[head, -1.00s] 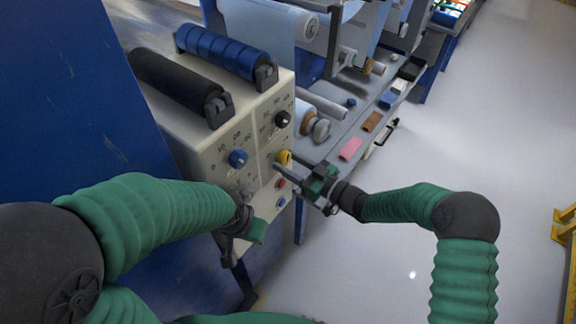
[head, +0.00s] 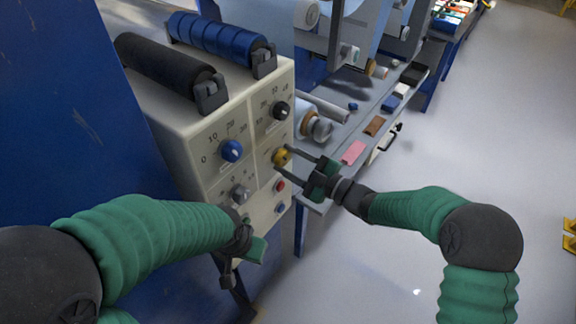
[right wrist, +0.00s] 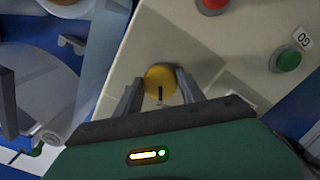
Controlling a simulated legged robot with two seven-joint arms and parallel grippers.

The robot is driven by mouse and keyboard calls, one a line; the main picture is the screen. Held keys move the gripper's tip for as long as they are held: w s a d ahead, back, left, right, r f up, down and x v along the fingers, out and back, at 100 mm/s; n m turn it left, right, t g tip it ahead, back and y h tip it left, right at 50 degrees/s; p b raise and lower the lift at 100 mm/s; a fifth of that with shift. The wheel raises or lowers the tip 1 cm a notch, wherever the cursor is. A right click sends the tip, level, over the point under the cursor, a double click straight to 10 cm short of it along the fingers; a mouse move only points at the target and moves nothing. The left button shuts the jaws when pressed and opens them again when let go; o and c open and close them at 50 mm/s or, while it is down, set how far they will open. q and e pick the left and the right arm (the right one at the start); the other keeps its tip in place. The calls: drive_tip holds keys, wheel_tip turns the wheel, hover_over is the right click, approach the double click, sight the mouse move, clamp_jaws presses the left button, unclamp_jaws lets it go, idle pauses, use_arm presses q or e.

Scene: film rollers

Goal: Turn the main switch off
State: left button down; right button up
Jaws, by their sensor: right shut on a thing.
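A cream control panel (head: 215,185) faces me, with a yellow knob (head: 281,157) near its right edge. I take this knob for the main switch, though no label can be read. My right gripper (head: 288,161) has its two fingers around the knob, one above and one below in the head view. In the right wrist view the yellow knob (right wrist: 160,79) sits between the fingertips, and its black mark points toward the gripper. My left gripper (head: 240,262) hangs low in front of the panel, away from the yellow knob; its fingers are not clear.
Black and blue rollers lie on top. A grey shelf (head: 362,128) with small blocks extends behind.

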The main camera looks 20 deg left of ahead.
drive_tip(key=shift+d+f+n+b, duration=0.1)
drive_tip(key=shift+f+n+b, duration=0.1)
drive_tip(key=shift+n+b, duration=0.15)
idle(0.3)
drive_tip(key=o, duration=1.4)
drive_tip(key=shift+r, duration=0.1)
drive_tip(key=shift+c, duration=0.2)
drive_tip(key=p+v, duration=0.1)
drive_tip(key=v, duration=1.6)
